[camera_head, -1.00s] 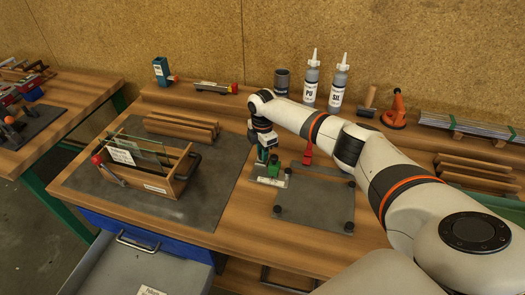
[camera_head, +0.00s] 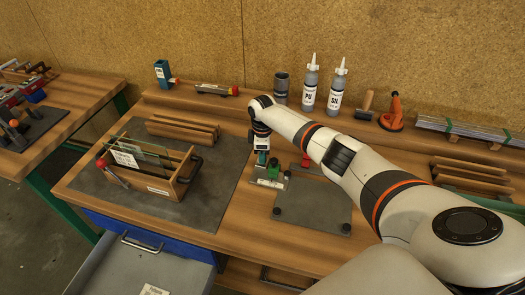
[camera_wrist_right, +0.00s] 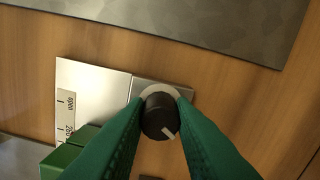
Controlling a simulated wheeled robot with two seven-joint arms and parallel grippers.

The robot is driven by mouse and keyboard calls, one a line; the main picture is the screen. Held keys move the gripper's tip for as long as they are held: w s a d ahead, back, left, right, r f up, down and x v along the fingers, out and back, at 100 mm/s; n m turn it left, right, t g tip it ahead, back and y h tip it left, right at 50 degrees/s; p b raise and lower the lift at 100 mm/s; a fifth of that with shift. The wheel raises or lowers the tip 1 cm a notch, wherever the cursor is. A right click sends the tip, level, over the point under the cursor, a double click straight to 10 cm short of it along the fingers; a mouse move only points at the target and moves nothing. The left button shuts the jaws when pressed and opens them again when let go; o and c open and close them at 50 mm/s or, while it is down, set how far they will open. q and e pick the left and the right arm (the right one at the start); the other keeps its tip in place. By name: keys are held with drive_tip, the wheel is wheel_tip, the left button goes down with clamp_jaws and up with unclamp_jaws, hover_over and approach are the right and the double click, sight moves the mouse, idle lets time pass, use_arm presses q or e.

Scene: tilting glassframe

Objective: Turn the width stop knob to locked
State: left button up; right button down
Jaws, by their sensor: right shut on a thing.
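The width stop knob (camera_wrist_right: 160,116) is a round black knob with a pale pointer line, on a pale washer and a metal plate (camera_wrist_right: 88,88). In the right wrist view its line points toward the lower right. My right gripper (camera_wrist_right: 160,98) has its green fingers shut on the knob, one on each side. In the head view my right gripper (camera_head: 262,158) points down at the plate (camera_head: 268,183) by the dark mat's corner, and the knob is hidden there. A label (camera_wrist_right: 66,112) on the plate is only partly readable. My left gripper is not in view.
A green block (camera_head: 273,168) sits close beside the gripper. A dark mat (camera_head: 313,205) with black corner stops lies in front. A wooden glass frame box (camera_head: 160,188) stands on the left mat. Bottles (camera_head: 311,85), a red-orange tool (camera_head: 393,113) and wooden strips stand behind.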

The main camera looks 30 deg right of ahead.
drive_tip(key=m+p, duration=0.2)
drive_tip(key=m, duration=0.4)
drive_tip(key=shift+r+p, duration=0.1)
drive_tip(key=shift+p, duration=0.2)
drive_tip(key=m+p, duration=0.1)
drive_tip(key=m, duration=0.4)
drive_tip(key=shift+m+p, duration=0.3)
drive_tip(key=shift+m, duration=0.2)
drive_tip(key=c, duration=1.2)
unclamp_jaws()
drive_tip(key=shift+c, duration=0.2)
drive_tip(key=shift+r, duration=0.25)
wheel_tip(320, 180, up, 11)
drive_tip(key=shift+r+b, duration=0.2)
drive_tip(key=shift+b, duration=0.25)
